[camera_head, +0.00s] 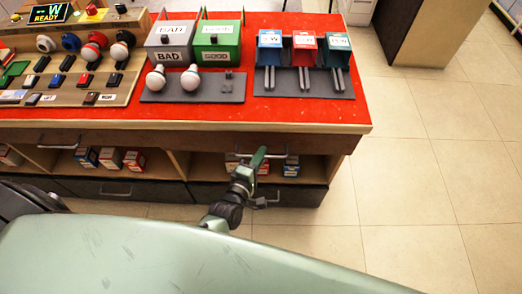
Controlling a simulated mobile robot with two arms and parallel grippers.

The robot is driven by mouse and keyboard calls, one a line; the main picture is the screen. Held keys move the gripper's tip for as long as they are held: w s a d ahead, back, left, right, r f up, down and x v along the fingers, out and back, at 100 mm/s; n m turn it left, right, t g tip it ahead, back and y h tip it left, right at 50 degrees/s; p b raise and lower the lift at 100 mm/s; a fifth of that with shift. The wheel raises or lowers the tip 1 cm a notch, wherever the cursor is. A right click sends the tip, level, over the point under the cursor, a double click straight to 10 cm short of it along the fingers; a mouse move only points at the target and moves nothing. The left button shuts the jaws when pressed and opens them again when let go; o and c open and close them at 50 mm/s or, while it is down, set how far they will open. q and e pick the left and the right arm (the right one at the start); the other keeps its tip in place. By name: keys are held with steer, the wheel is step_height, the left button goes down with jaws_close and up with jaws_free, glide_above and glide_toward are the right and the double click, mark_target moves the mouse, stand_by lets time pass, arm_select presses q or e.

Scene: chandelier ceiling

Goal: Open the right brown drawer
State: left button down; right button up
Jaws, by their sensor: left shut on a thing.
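The right brown drawer (210,142) is a wide wooden front just under the right half of the red-topped workbench. Its metal bar handle (284,156) is in front of it. My left gripper (262,157), green and dark, reaches up from below and is shut on this handle, hiding part of it. The drawer front looks about level with the bench edge; any small gap is too fine to tell. My right gripper is out of the picture.
The red bench top (300,108) holds a BAD box (172,57), a GOOD box (217,55), bulbs and coloured bins. Below are an open shelf with small boxes and a dark lower drawer (207,193). Tiled floor (420,190) to the right is free.

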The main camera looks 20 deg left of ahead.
arm_select(q)
steer(key=s+d+p, duration=0.1)
steer(key=s+d, duration=0.2)
steer(key=s, duration=0.7)
steer(key=s+d+p, duration=0.1)
steer(key=s+d, duration=0.2)
steer(key=s, duration=0.7)
steer(key=shift+s, duration=0.25)
steer(key=c, duration=1.5)
jaws_free()
steer(key=shift+a, duration=0.1)
steer(key=b+v, duration=0.1)
steer(key=v, duration=0.6)
steer(key=shift+s, duration=0.4)
